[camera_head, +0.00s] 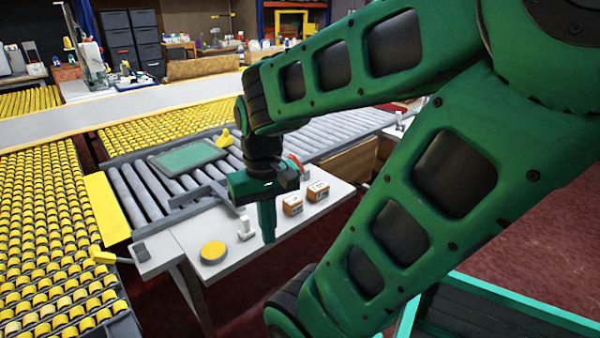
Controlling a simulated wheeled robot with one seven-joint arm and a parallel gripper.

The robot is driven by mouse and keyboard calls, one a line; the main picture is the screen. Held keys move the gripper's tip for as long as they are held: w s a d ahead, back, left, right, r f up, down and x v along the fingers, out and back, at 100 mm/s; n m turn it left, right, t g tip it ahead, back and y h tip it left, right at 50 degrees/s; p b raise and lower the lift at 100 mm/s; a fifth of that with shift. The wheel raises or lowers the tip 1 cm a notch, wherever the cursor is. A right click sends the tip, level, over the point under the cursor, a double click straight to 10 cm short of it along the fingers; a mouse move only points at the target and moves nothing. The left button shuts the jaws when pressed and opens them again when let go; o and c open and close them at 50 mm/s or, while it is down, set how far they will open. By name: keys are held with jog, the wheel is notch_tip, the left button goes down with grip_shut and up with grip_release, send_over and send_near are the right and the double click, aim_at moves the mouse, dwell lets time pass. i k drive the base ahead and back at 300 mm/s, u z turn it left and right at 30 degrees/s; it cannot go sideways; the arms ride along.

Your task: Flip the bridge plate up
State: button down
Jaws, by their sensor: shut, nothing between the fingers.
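A flat yellow plate, which I take to be the bridge plate (107,207), lies between the yellow-wheeled conveyor (45,200) and the grey roller section (165,195). It looks flat, but I cannot tell its exact tilt or whether it is hinged. My gripper (267,236) points down over the white side table, to the right of the plate and well apart from it. Its fingers are shut and hold nothing. My arm hides part of the right side of the scene.
A yellow-handled lever (104,257) is near the plate's front end; another yellow handle (226,138) is behind the rollers. A green panel (188,157) lies on the rollers. The white table (225,285) holds a yellow disc (213,251), a white fitting (246,228) and two small boxes (292,205).

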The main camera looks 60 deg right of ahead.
aim_at(114, 228)
jog(key=z, duration=2.55)
jog(key=k, duration=0.8)
jog(key=u, duration=0.85)
jog(key=i, duration=1)
